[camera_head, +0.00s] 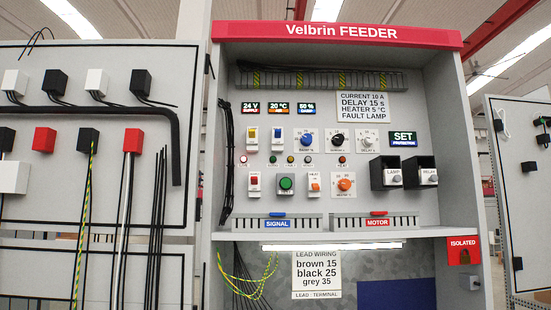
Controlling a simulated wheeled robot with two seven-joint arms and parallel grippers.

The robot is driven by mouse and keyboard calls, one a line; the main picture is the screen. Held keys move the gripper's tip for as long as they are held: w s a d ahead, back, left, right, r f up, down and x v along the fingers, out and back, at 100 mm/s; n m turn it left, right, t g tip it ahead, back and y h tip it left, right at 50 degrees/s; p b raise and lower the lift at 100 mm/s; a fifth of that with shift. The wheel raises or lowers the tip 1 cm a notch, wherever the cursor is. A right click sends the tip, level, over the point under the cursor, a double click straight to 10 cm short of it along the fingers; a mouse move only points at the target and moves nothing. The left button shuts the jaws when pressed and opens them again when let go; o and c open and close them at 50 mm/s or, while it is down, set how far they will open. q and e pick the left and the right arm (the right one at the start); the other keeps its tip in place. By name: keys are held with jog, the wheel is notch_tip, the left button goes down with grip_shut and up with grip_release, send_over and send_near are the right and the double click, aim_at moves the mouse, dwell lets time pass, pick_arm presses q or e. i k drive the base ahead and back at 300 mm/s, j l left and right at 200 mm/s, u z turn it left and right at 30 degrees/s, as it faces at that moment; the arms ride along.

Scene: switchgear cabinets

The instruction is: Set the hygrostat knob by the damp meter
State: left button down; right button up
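The damp meter (307,108) is a small display at the top of the panel in the Velbrin FEEDER cabinet, and it appears to read 50 %. Below it is a blue knob (307,140) on a white plate with a scale. The small label under this knob seems to read DAMP %. Its exact pointer setting is too small to read. Neither of my grippers shows in the head view.
A black knob (338,142), a white knob (369,142) and an orange knob (345,184) are close by. A settings card (363,107) hangs at upper right. Lamp and delay relays (387,173) stick out at right. An open wired door (100,150) stands at left.

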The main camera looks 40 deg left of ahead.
aim_at(305, 140)
jog(key=u, duration=0.95)
